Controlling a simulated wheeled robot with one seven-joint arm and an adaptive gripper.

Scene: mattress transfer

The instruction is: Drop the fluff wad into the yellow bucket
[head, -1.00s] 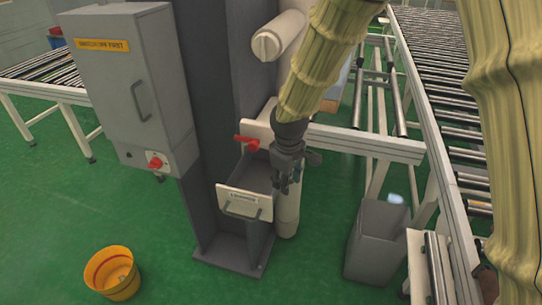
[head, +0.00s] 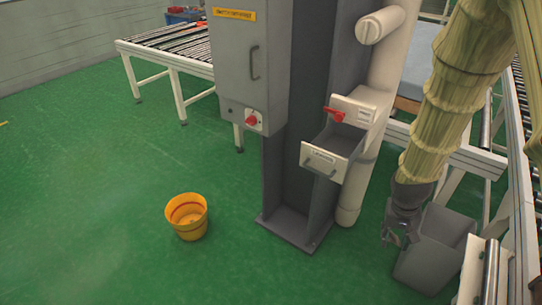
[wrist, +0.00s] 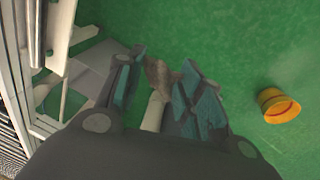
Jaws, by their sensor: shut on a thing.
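The yellow bucket (head: 187,229) stands upright on the green floor, left of the grey column's foot. In the wrist view the bucket (wrist: 270,98) is at the right, well apart from my fingers. My gripper (head: 396,238) hangs low at the right in the head view, in front of the grey bin. In the wrist view my gripper (wrist: 152,88) is shut on a small grey-brown fluff wad (wrist: 158,73) between its fingers. The wad cannot be made out in the head view.
An open drawer (head: 322,163) juts from the column, left of my gripper. A grey bin (head: 440,245) stands at the right beside a roller conveyor (head: 517,130). A grey cabinet (head: 240,75) is fixed to the column. Floor around the bucket is clear.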

